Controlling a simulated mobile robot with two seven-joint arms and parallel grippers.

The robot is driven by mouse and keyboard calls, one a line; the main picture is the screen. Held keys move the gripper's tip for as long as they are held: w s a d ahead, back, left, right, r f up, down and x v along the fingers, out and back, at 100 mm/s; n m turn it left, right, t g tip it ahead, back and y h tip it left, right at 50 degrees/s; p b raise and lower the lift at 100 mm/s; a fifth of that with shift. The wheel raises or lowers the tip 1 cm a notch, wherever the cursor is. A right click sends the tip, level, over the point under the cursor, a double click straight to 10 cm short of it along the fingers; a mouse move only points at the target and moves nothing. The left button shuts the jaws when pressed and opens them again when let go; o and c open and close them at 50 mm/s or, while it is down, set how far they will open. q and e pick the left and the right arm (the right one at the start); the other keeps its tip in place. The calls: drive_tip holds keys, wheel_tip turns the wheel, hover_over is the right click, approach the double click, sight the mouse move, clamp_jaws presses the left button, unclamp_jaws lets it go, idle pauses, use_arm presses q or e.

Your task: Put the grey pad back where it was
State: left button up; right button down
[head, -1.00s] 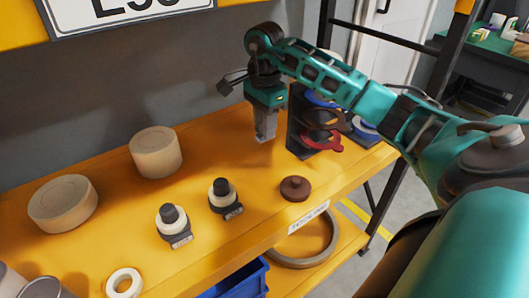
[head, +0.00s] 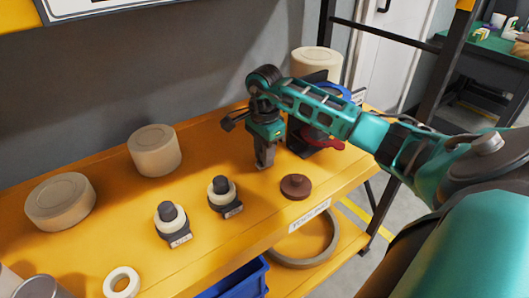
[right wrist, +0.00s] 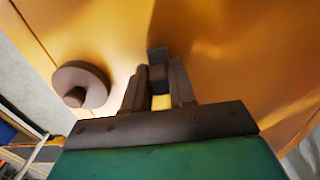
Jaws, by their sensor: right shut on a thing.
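My right gripper (head: 265,160) points down low over the orange bench, behind the brown knobbed disc. In the right wrist view the two fingers (right wrist: 159,88) are closed on a small grey block, which I take to be the grey pad (right wrist: 157,56). It sticks out past the fingertips, close to the bench surface. Whether it touches the bench I cannot tell. In the head view the pad is hard to separate from the dark fingers. My left gripper is not in view.
The brown knobbed disc (head: 295,186) stands just in front of the gripper. A dark rack (head: 306,143) with coloured rings is close on the right. Two black-and-white fittings (head: 222,193) (head: 172,222) and beige cylinders (head: 154,151) stand left. Bare bench lies between.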

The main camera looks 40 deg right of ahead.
drive_tip(key=c, duration=0.9)
unclamp_jaws()
drive_tip(key=shift+r, duration=0.4)
use_arm(q)
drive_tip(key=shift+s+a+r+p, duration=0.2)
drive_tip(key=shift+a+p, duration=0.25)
drive_tip(key=shift+p, duration=0.4)
use_arm(e)
wheel_tip(320, 180, up, 12)
drive_tip(key=shift+f, duration=0.25)
